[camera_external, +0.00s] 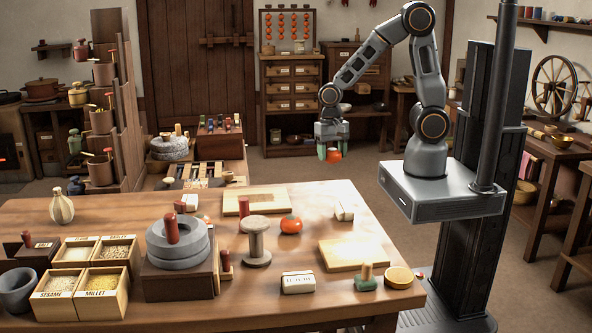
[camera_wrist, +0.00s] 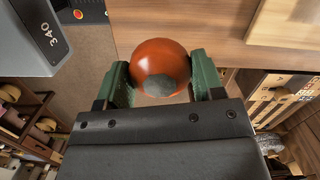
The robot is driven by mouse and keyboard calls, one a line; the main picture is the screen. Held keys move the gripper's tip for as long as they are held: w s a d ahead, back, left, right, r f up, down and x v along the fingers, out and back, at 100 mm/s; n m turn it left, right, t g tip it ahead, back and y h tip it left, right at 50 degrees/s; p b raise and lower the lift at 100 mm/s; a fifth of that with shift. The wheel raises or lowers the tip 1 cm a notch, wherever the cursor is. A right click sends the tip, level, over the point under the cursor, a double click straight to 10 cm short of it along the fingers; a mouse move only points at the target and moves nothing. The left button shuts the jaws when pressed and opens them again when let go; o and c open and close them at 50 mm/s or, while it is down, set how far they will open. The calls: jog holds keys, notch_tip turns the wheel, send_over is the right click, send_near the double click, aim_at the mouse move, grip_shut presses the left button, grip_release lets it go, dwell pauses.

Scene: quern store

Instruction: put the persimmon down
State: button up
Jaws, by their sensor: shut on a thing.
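My gripper (camera_external: 331,152) is shut on an orange-red persimmon (camera_external: 334,156), held in the air beyond the table's far edge, in front of my arm's base. In the wrist view the held persimmon (camera_wrist: 158,62) sits between the two green fingers, its grey-green calyx facing the camera.
A light board (camera_external: 354,253) lies on the table's right part, and another board (camera_external: 255,201) lies at its far side. A stone quern (camera_external: 181,243) and grain boxes (camera_external: 105,249) crowd the left.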

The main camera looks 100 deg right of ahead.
jog(key=s+r, duration=0.3)
jog(key=s, duration=0.3)
jog(key=n+b, duration=0.2)
jog(key=b, duration=0.1)
send_over(276, 198)
jog(key=s, duration=0.1)
jog(key=f, duration=0.6)
jog(key=shift+d+f, duration=0.35)
jog(key=shift+f, duration=0.05)
jog(key=shift+w+f, duration=0.5)
jog(key=shift+f, duration=1.55)
jog(key=shift+f+b, duration=0.15)
jog(key=shift+b, duration=0.2)
